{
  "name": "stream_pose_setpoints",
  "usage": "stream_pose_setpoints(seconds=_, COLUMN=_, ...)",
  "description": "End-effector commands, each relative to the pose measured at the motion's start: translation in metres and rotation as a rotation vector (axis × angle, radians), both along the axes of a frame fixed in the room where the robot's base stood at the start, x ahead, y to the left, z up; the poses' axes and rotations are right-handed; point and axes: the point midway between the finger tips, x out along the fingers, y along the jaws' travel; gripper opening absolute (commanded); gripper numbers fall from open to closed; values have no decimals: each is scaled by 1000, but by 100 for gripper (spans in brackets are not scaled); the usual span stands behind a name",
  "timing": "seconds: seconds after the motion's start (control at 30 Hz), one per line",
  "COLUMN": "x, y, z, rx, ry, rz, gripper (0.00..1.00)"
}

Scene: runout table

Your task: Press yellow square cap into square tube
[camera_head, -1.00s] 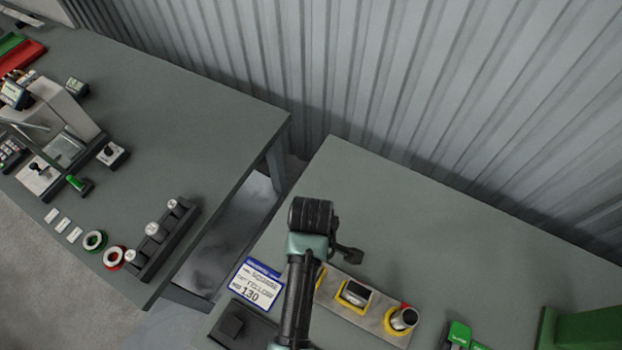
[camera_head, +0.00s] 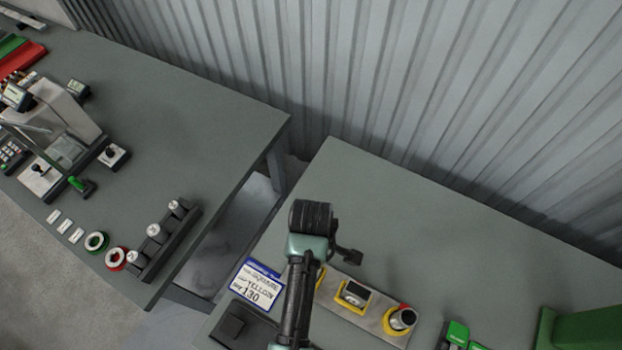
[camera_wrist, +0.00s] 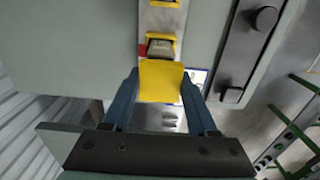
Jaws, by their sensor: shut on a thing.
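In the wrist view, the yellow square cap (camera_wrist: 161,82) is held between the two blue fingers of my gripper (camera_wrist: 161,92), which is shut on it. Just beyond the cap is a grey tube end (camera_wrist: 160,48) in a yellow holder, partly hidden by the cap. I cannot tell whether cap and tube touch. In the head view, a metal plate (camera_head: 375,318) bears a square-ended tube (camera_head: 356,292) and a round tube (camera_head: 403,318), each in a yellow holder. My arm hides another yellow holder's far side there, and my fingers and the cap do not show.
A card (camera_head: 256,284) reading square, yellow and 130 lies left of my arm. A dark block (camera_head: 242,325) lies in front of it. Green items (camera_head: 458,335) and a green bin (camera_head: 580,328) are at the right. The table's back area is clear. A gap separates the left table (camera_head: 190,110).

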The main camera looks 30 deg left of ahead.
Motion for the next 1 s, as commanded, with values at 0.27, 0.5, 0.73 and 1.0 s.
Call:
stream_pose_setpoints(seconds=0.27, x=0, y=0, z=-1, rx=0, ry=0, rz=0, gripper=6)
stream_pose_setpoints(seconds=0.5, x=0, y=0, z=-6, rx=0, ry=1, rz=0, gripper=6)
stream_pose_setpoints(seconds=0.73, x=0, y=0, z=-12, rx=-1, ry=1, rz=0, gripper=6)
stream_pose_setpoints(seconds=1.0, x=0, y=0, z=-19, rx=0, ry=1, rz=0, gripper=6)
